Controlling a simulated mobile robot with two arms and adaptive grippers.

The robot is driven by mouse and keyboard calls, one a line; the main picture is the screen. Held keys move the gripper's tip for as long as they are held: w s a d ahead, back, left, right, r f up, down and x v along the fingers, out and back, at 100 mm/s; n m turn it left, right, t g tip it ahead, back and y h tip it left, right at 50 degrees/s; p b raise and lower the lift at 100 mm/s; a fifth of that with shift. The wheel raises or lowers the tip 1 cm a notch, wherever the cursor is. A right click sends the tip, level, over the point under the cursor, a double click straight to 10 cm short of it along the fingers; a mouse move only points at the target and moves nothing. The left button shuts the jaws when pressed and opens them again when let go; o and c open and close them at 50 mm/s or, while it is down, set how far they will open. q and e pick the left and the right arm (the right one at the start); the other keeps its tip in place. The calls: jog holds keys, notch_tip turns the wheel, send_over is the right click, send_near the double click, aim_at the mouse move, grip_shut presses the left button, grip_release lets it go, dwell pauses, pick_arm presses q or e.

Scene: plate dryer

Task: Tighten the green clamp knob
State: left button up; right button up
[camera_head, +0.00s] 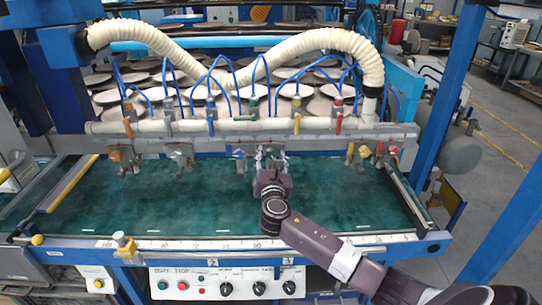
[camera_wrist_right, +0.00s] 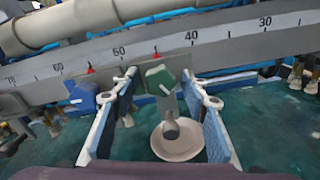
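The green clamp knob (camera_wrist_right: 159,80) shows in the right wrist view on a grey clamp below the numbered rail. My right gripper (camera_wrist_right: 158,84) has its two blue-padded fingers spread apart, one on each side of the knob. Gaps show between the knob and both fingers. My left gripper is not in view.
A blue clamp knob (camera_wrist_right: 83,97) sits just left of my right gripper. Orange (camera_head: 115,155) and red (camera_head: 393,152) clamp knobs are along the rail (camera_head: 210,143). A pipe (camera_head: 225,126) with hoses runs above. The green bed (camera_head: 190,205) in front is mostly clear.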

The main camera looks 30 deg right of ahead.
grip_shut()
jog(key=m+b, duration=0.2)
jog(key=m, duration=0.3)
jog(key=shift+m+b, duration=0.3)
jog(key=shift+m, duration=0.1)
jog(key=m+b, duration=0.2)
jog(key=m, duration=0.3)
jog(key=shift+m, duration=0.3)
jog(key=m+b, duration=0.2)
jog(key=m, duration=0.4)
jog(key=shift+b, duration=0.4)
jog(key=m+b, duration=0.1)
jog(key=m, duration=0.2)
jog(key=shift+r+m, duration=0.15)
jog(key=shift+m, duration=0.15)
jog(key=shift+m+b, duration=0.35)
jog(key=shift+m, duration=1.05)
